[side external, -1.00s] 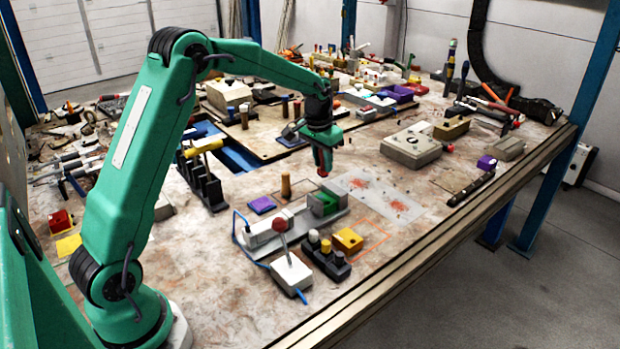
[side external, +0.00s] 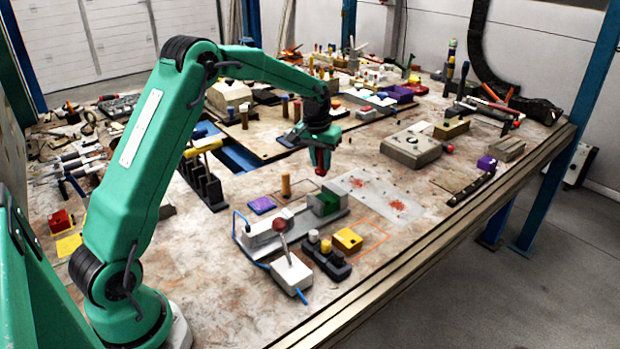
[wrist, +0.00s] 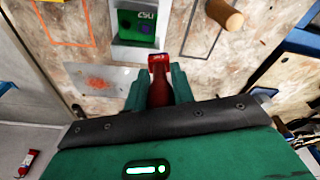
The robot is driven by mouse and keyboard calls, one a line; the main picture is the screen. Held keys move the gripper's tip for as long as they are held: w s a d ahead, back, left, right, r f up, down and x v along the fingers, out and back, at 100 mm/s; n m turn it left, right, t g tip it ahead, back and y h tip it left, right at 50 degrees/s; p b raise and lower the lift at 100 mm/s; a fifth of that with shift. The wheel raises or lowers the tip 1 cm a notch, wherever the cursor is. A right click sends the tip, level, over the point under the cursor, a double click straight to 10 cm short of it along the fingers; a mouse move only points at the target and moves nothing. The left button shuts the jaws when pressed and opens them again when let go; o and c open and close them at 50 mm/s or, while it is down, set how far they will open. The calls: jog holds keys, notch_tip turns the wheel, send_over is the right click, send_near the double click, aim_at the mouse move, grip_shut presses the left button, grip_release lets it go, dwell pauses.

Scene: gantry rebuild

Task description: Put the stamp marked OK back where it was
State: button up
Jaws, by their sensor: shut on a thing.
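My gripper (side external: 321,160) is shut on a red stamp (side external: 320,172) and holds it above the bench, behind the grey fixture. In the wrist view the red stamp (wrist: 160,85) sits between the two green fingers (wrist: 160,92). A small pale mark shows on its red end, too small to read. A paper sheet with red prints (side external: 372,183) lies to the right of the gripper. It also shows in the wrist view (wrist: 122,78).
A grey fixture with a green block (side external: 328,203) stands in front of the gripper, beside a wooden peg (side external: 285,186) and a purple pad (side external: 262,205). A dark holder with several knobs (side external: 327,262), a yellow block (side external: 348,239) and a lever box (side external: 291,275) stand nearer.

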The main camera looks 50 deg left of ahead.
jog(key=a+f, duration=0.1)
jog(key=a, duration=0.2)
jog(key=w+a+f, duration=0.1)
jog(key=a+f, duration=0.1)
jog(key=a, duration=0.1)
jog(key=a+f, duration=0.2)
jog(key=a, duration=0.1)
jog(key=shift+w+f, duration=0.15)
jog(key=shift+d+f, duration=0.1)
jog(key=shift+f, duration=1.9)
jog(key=shift+f, duration=0.15)
jog(key=o, duration=0.8)
notch_tip(320, 180, up, 12)
jog(key=s, duration=0.1)
jog(key=shift+s+d, duration=0.35)
jog(key=shift+s, duration=0.05)
jog(key=shift+d, duration=0.1)
